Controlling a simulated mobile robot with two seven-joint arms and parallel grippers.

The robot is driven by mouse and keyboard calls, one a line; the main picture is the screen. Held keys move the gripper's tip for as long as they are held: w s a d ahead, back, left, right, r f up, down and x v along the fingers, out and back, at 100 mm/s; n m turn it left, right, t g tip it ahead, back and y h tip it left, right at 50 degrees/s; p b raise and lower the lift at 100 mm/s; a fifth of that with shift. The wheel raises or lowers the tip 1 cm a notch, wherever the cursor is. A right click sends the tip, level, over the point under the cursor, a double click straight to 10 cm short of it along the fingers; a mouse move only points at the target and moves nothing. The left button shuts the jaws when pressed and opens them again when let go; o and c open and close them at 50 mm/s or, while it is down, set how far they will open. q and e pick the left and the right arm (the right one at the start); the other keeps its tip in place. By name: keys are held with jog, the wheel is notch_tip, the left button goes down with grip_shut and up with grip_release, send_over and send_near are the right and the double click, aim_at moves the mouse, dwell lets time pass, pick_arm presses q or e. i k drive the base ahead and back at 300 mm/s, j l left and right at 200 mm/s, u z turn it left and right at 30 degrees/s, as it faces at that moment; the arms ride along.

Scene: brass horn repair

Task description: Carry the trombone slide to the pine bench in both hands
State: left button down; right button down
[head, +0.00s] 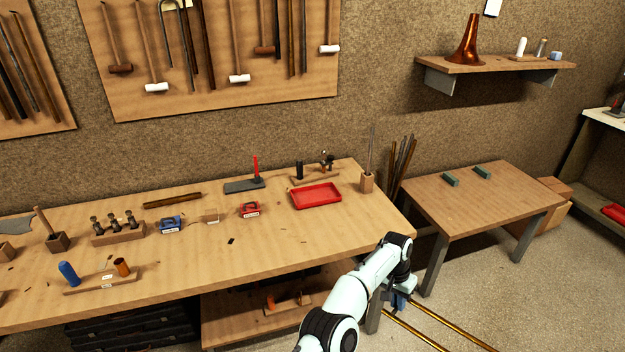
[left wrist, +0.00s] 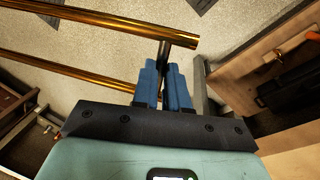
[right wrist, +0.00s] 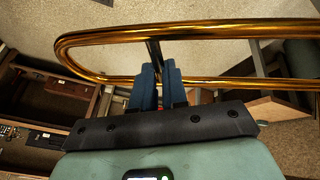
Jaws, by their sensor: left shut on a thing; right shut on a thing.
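The trombone slide (head: 437,340) is a pair of long parallel brass tubes, partly cut off by the bottom edge of the head view. My left gripper (head: 399,301) is at its far end, beside the workbench corner. In the left wrist view, my left gripper's blue fingers (left wrist: 164,68) are shut on the dark crossbar between the tubes (left wrist: 75,70). In the right wrist view, my right gripper (right wrist: 157,69) is shut on another crossbar near the slide's rounded bend (right wrist: 68,45). A smaller wooden bench (head: 505,200) with two green blocks (head: 450,179) stands at right, apart from the slide.
A long wooden workbench (head: 280,237) fills the left, with a red tray (head: 316,196), mallet boards above and a lower shelf. Rods (head: 403,160) lean between the benches. Cardboard boxes (head: 555,190) stand right of the smaller bench. Floor (head: 540,290) is clear in front of it.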

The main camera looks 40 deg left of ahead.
aim_at(292, 240)
jog(key=k+u, duration=0.15)
jog(key=u, duration=1.65)
